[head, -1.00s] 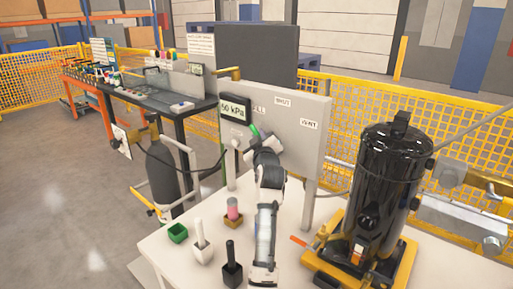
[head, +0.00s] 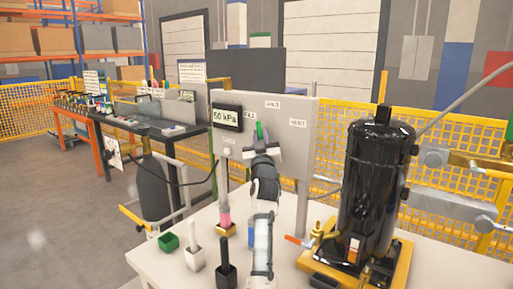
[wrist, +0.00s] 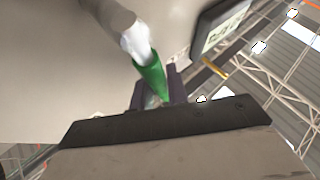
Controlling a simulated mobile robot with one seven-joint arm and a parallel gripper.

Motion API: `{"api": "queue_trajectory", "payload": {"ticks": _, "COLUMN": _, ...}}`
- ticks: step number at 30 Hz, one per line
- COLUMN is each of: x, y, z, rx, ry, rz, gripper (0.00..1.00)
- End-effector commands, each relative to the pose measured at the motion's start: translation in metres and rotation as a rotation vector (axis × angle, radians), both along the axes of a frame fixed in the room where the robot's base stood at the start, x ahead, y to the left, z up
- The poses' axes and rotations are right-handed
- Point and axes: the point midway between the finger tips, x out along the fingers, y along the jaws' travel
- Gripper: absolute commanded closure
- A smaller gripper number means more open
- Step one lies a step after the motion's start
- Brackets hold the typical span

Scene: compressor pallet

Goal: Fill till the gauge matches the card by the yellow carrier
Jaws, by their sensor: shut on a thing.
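The grey panel (head: 305,150) carries a dark gauge display (head: 227,117), which seems to read 50 or 60 kPa; the first digit is blurred. Labels for fill, shut and vent surround a green-handled lever (head: 259,131). The lever stands nearly upright. My gripper (head: 262,144) is at the lever; the wrist view shows the green handle (wrist: 151,76) between its jaws, shut on it. The gauge is cut off in the wrist view (wrist: 220,25). A white card (head: 113,153) hangs by the yellow-handled cylinder carrier (head: 134,217) at left. Its writing is too small to read.
A black compressor (head: 375,185) stands on a yellow base at right. Green, white and black holders and a pink-topped item (head: 224,216) stand on the white table (head: 300,270). A dark hose runs left from the panel.

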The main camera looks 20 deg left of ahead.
Motion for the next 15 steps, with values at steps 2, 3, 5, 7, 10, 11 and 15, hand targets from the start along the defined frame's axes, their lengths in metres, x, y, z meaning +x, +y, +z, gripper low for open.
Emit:
{"api": "queue_trajectory", "payload": {"ticks": 2, "x": -0.001, "y": -0.003, "z": -0.004, "rx": 0.045, "ry": -0.015, "rz": -0.001, "gripper": 1.0}}
{"api": "queue_trajectory", "payload": {"ticks": 3, "x": -0.001, "y": -0.004, "z": -0.003, "rx": 0.066, "ry": -0.023, "rz": 0.0, "gripper": 1.0}}
{"api": "queue_trajectory", "payload": {"ticks": 5, "x": -0.002, "y": -0.006, "z": -0.002, "rx": 0.094, "ry": -0.032, "rz": 0.001, "gripper": 1.0}}
{"api": "queue_trajectory", "payload": {"ticks": 7, "x": -0.003, "y": -0.009, "z": -0.001, "rx": 0.123, "ry": -0.042, "rz": 0.0, "gripper": 1.0}}
{"api": "queue_trajectory", "payload": {"ticks": 10, "x": -0.004, "y": -0.011, "z": 0.0, "rx": 0.152, "ry": -0.053, "rz": 0.0, "gripper": 1.0}}
{"api": "queue_trajectory", "payload": {"ticks": 11, "x": -0.004, "y": -0.011, "z": 0.0, "rx": 0.159, "ry": -0.056, "rz": 0.0, "gripper": 1.0}}
{"api": "queue_trajectory", "payload": {"ticks": 15, "x": -0.005, "y": -0.013, "z": 0.001, "rx": 0.181, "ry": -0.065, "rz": 0.0, "gripper": 1.0}}
